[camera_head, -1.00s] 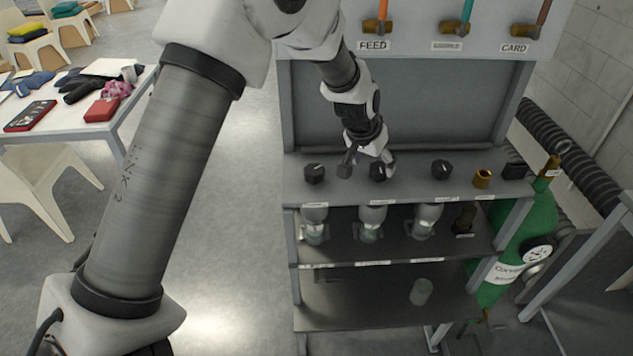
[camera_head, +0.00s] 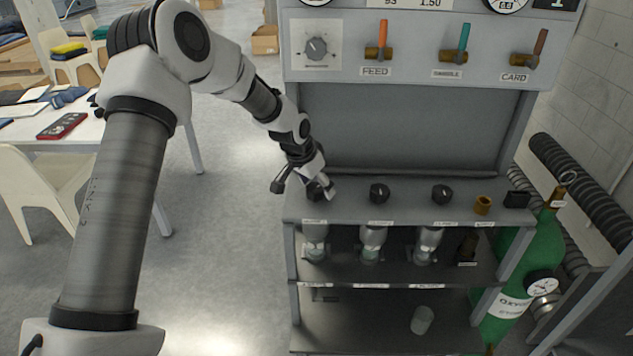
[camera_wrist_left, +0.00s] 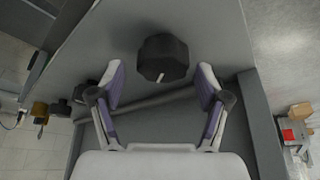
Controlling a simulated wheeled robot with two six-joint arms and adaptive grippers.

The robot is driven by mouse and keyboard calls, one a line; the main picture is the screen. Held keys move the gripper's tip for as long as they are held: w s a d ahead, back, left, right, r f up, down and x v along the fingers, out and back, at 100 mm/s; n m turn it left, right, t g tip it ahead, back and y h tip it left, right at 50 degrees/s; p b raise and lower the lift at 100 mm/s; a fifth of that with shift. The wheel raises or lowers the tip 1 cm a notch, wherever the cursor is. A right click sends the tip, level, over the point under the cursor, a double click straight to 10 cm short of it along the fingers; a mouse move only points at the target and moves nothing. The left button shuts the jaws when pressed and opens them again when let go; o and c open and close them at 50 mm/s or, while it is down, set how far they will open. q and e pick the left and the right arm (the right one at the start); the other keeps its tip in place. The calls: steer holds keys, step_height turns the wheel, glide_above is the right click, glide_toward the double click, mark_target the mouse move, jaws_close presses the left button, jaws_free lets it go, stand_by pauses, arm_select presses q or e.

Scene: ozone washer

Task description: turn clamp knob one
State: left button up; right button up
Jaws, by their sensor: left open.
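Three black clamp knobs stand in a row on the grey bench shelf (camera_head: 411,208). The leftmost knob (camera_head: 315,193) is partly covered by my left gripper (camera_head: 305,187). The middle knob (camera_head: 379,193) and the right knob (camera_head: 442,194) are uncovered. In the left wrist view a dark faceted knob (camera_wrist_left: 163,59) with a white pointer mark sits centred just beyond the spread fingertips. My left gripper (camera_wrist_left: 162,76) is open there, one finger to each side, with gaps between fingers and knob. My right gripper is not in view.
A brass fitting (camera_head: 483,205) and a black block (camera_head: 517,199) stand right of the knobs. Bottles (camera_head: 372,243) hang below the shelf. Valve levers (camera_head: 383,40) are on the panel above. A green oxygen cylinder (camera_head: 540,255) stands at the right.

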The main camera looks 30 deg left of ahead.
arm_select(q)
steer(key=shift+a+f, duration=0.1)
steer(key=shift+a, duration=0.15)
steer(key=c, duration=1.2)
steer(key=shift+o, duration=0.2)
